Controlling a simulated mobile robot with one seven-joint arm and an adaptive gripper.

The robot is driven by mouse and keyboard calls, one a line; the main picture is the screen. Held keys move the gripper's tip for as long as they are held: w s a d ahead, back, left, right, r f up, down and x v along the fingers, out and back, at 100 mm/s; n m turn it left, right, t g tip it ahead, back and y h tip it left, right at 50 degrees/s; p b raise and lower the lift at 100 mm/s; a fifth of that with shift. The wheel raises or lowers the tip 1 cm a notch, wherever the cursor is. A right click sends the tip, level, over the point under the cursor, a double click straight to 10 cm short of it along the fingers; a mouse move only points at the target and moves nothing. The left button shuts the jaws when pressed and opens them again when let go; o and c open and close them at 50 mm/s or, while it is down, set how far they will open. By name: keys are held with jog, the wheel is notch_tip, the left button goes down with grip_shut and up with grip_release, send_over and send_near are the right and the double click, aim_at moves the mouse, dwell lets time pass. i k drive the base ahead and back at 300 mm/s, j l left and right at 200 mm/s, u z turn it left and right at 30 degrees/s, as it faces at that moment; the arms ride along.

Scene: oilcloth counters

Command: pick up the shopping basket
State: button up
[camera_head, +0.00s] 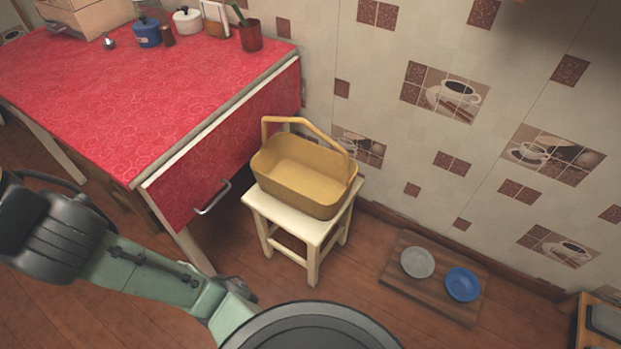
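A yellow shopping basket (300,180) stands upright on a small cream stool (305,229) in the middle of the view. The basket looks empty. My green and dark grey arm reaches in from the left at the lower edge, in front of the counter. The end of my arm is not seen, so my gripper is out of view.
A counter with red oilcloth (130,85) and a drawer with a metal handle stands left of the stool. Pots and a red cup (251,36) stand at its back. On the floor at right lies a wooden board (437,299) with a grey bowl (417,262) and a blue bowl (462,285).

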aim_at(316, 180)
jog(key=j+z, duration=0.1)
jog(key=j, duration=0.4)
jog(key=k+j+z, duration=0.1)
jog(key=j, duration=0.35)
jog(key=j+z, duration=0.1)
jog(key=j, duration=0.4)
jog(key=k+j+z, duration=0.15)
jog(key=j, duration=0.3)
